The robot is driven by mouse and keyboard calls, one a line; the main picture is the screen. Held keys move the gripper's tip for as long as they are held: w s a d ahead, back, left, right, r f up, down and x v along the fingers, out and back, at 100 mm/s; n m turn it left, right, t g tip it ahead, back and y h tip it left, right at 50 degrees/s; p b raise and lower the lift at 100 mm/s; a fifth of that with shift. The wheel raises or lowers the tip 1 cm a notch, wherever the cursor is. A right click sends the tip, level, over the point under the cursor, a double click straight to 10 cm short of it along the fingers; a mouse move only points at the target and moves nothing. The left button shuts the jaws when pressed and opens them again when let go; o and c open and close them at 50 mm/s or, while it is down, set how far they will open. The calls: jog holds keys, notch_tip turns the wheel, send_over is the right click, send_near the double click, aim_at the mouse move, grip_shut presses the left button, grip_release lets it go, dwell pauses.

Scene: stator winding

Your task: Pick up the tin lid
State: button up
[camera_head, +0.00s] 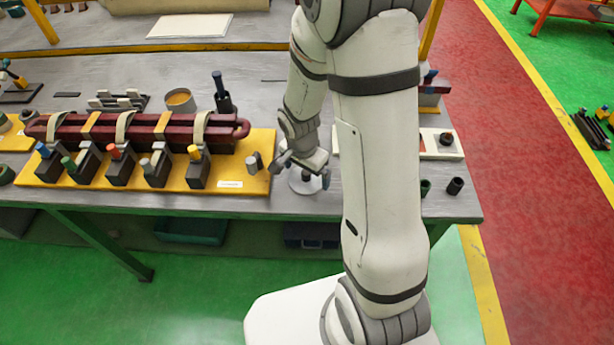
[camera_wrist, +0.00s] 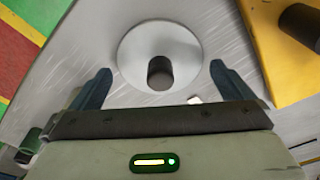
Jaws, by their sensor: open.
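The tin lid (camera_wrist: 188,48) is a pale round disc with a dark upright knob (camera_wrist: 160,72) at its middle. It lies flat on the grey metal table in the wrist view. In the head view the lid (camera_head: 305,186) shows partly under my gripper (camera_head: 303,173), near the table's front edge. In the wrist view my gripper (camera_wrist: 157,82) is open, its two blue-grey fingers standing apart on the left and right of the knob. Nothing is between the fingers except the view of the knob. I cannot tell the exact height of the fingertips above the lid.
A yellow board (camera_head: 228,185) with clamps and a dark red coil (camera_head: 150,130) lies just left of the lid. A white tray (camera_head: 448,150) and two small dark cylinders (camera_head: 455,186) are to the right. An open tin (camera_head: 180,99) stands behind the coil.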

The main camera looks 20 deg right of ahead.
jog(key=shift+f, duration=0.35)
jog(key=c, duration=0.8)
